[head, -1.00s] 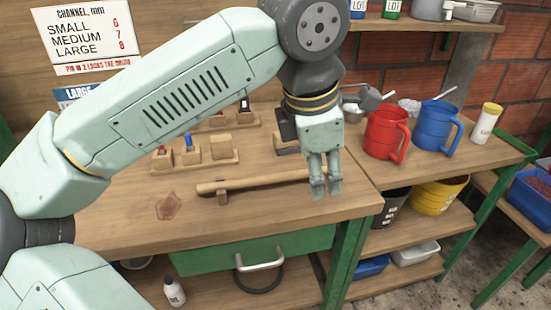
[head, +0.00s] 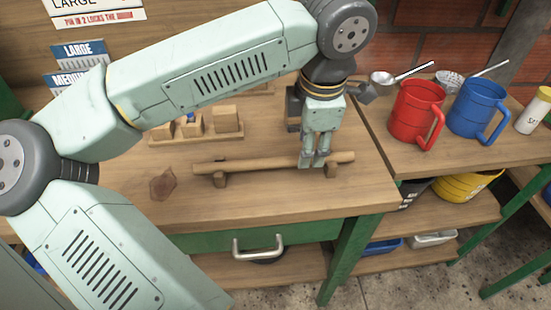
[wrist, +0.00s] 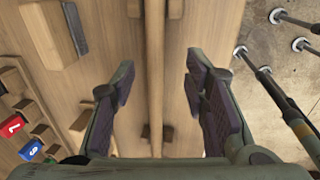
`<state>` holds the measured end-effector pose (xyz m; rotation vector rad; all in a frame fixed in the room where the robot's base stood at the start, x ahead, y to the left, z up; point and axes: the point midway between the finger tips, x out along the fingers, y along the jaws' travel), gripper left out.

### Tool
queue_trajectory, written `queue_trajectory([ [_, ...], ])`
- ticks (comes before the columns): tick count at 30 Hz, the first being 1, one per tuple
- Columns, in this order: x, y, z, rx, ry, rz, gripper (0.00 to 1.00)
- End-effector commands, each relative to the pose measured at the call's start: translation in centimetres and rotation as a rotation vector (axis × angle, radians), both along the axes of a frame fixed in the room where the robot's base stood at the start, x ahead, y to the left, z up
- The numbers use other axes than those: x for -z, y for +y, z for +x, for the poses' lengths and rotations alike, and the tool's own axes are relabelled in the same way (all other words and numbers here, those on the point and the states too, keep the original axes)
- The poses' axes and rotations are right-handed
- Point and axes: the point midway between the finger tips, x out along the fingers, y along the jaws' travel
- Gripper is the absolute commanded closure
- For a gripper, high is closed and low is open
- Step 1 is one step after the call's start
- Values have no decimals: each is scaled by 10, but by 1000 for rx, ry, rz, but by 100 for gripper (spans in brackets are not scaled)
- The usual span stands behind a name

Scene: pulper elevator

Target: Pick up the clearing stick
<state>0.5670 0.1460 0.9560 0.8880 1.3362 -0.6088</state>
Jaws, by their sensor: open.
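The clearing stick (head: 250,164) is a long, light wooden rod. It lies across two small wooden rests on the workbench (head: 290,200), running left to right in the head view. My gripper (head: 313,163) points down over the right part of the stick, near the right rest (head: 331,170). In the wrist view the stick (wrist: 154,70) runs up the middle between the two dark finger pads of my gripper (wrist: 160,88). The fingers are open on either side of it, with visible gaps. The head view does not show clearly how high the fingertips are.
Wooden blocks on a holder (head: 197,135) stand behind the stick. A red mug (head: 415,112) and a blue mug (head: 474,105) stand on the bench to the right. A green drawer with a metal handle (head: 258,246) is below. The benchtop in front of the stick is mostly clear.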

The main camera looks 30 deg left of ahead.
Motion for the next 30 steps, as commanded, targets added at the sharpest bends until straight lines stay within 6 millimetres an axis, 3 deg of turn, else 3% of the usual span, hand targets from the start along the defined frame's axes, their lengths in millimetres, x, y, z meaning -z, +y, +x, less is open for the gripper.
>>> queue_trajectory([
  [9,40,10,9,1,1,-2,59],
  [18,45,11,10,1,0,-1,59],
  [30,45,11,10,1,0,-1,86],
])
